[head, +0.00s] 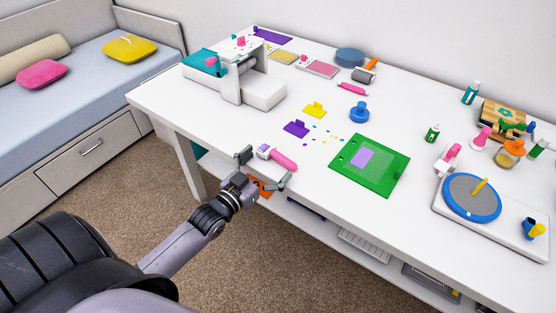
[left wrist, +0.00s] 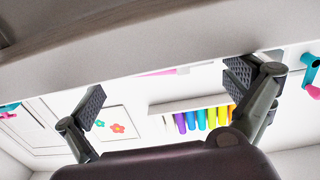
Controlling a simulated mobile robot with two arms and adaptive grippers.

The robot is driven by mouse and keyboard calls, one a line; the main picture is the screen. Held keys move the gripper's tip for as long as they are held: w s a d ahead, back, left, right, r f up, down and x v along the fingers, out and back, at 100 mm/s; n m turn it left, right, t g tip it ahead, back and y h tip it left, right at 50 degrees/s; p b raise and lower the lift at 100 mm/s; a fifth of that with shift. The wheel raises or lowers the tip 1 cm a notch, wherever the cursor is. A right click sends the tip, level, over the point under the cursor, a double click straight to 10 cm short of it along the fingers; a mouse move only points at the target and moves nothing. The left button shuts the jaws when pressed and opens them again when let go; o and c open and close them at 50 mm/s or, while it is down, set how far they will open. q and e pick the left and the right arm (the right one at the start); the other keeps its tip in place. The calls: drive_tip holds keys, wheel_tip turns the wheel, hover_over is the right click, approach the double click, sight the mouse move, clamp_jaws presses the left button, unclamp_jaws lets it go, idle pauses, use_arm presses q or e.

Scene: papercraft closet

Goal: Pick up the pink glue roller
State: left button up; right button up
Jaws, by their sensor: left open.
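The pink glue roller (head: 284,161), with a pink handle and a pale head with a purple part, lies on the white table (head: 225,125) near its front edge. My left gripper (head: 265,168) is open and empty at that edge, its fingers spread on either side of the roller's near side in the picture. It does not visibly hold the roller. In the left wrist view the open fingers (left wrist: 165,90) show either side of a thin pink strip (left wrist: 165,72), perhaps the roller, mostly hidden by the pale table edge. My right gripper is not in view.
A green mat (head: 390,180) lies right of the roller. A purple punch piece (head: 297,128) and small paper bits lie behind it. A white die-cutting machine (head: 255,88) stands at the back left. A blue turntable (head: 471,197) is at the right. Another pink tool (head: 352,89) lies farther back.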

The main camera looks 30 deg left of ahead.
use_arm(q)
drive_tip(key=shift+w, duration=0.25)
drive_tip(key=shift+c, duration=0.4)
clamp_jaws()
idle(0.9)
drive_tip(key=shift+r, duration=0.1)
